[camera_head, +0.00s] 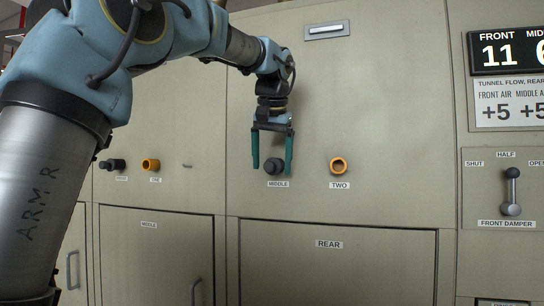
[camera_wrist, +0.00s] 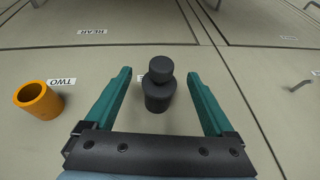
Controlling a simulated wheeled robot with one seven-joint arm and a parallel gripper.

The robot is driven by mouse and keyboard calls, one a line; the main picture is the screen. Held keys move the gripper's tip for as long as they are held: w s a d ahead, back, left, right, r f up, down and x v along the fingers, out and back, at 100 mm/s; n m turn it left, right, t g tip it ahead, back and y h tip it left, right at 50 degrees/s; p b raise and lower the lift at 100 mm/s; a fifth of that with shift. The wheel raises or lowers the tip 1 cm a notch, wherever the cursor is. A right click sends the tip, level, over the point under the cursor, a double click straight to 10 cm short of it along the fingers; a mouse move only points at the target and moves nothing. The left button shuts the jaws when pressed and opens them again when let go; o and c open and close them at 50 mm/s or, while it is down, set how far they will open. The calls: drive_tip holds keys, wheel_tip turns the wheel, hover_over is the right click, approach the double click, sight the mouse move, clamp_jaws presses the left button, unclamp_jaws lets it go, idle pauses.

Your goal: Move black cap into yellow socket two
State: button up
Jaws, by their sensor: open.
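The black cap (camera_head: 273,166) is on the beige panel above a label reading MIDDLE. In the wrist view the black cap (camera_wrist: 159,82) stands out from the panel, between my fingers and touching neither. My gripper (camera_head: 272,172) is open with its two green fingers on either side of the cap; it also shows in the wrist view (camera_wrist: 162,88). The yellow socket two (camera_head: 339,166) is to the right of the cap, above the label TWO, and looks empty. In the wrist view this socket (camera_wrist: 38,100) is at the left, with an open round mouth.
Another black cap (camera_head: 113,164) and a yellow socket (camera_head: 150,165) are further left on the panel. A small peg (camera_head: 187,166) sticks out between the two groups. The front damper lever (camera_head: 511,190) is at the right. The panel between cap and socket two is clear.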

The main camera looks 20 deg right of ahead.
clamp_jaws()
drive_tip(key=shift+s+a+b, duration=1.3)
drive_tip(key=shift+s+a, duration=0.45)
drive_tip(key=shift+s, duration=0.05)
drive_tip(key=s+a+b, duration=0.3)
drive_tip(key=s+a, duration=0.3)
drive_tip(key=s, duration=0.1)
drive_tip(key=shift+s+a+b, duration=0.2)
drive_tip(key=shift+a+b, duration=0.2)
